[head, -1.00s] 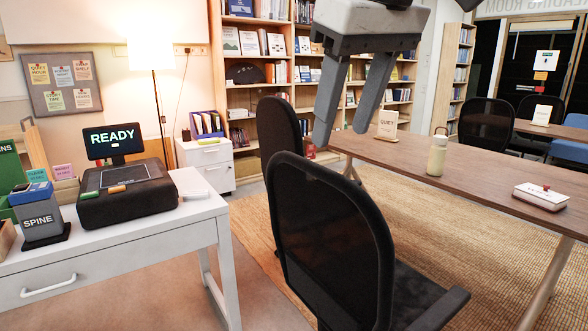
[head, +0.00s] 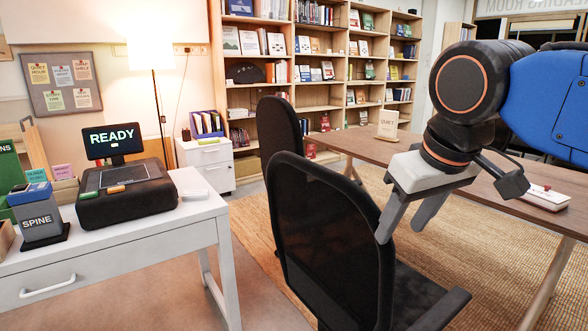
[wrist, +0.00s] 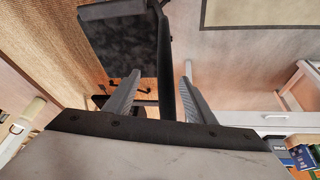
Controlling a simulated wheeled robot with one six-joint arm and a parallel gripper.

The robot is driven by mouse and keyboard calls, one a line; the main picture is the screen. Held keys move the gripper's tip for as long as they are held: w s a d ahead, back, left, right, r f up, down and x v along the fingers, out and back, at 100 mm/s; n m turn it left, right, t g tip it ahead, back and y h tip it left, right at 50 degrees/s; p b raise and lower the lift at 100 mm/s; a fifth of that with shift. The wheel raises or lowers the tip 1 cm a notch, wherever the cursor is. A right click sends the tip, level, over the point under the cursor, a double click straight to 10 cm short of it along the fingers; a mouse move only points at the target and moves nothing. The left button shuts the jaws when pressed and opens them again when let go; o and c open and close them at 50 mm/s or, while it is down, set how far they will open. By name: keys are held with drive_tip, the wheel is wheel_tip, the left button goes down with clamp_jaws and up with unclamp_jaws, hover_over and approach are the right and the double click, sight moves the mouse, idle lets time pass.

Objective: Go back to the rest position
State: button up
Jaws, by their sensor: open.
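My gripper (head: 399,238) is open and empty in the head view. It hangs in front of the wooden table and over the right side of the near black chair, its two grey fingers pointing down and to the left. In the wrist view its fingers (wrist: 158,92) are spread apart, with the black chair (wrist: 122,40) seen beyond and between them. My arm reaches in from the right edge of the head view and hides part of the table. I cannot tell how far the fingers are from the chair back.
The near black chair (head: 322,225) stands between the white desk (head: 150,240) and the wooden table (head: 352,148). The desk holds a black device with a READY screen (head: 112,140) and a SPINE box (head: 38,215). A QUIET sign (head: 388,124) and a white box (head: 541,198) are on the table.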

drive_tip(key=s+d+f+m, duration=0.2)
drive_tip(key=d+f, duration=0.3)
drive_tip(key=f, duration=0.6)
drive_tip(key=s+d+f+m, duration=0.2)
drive_tip(key=s+d+f, duration=0.2)
drive_tip(key=f, duration=0.7)
drive_tip(key=shift+d+h, duration=0.4)
drive_tip(key=shift+d, duration=0.4)
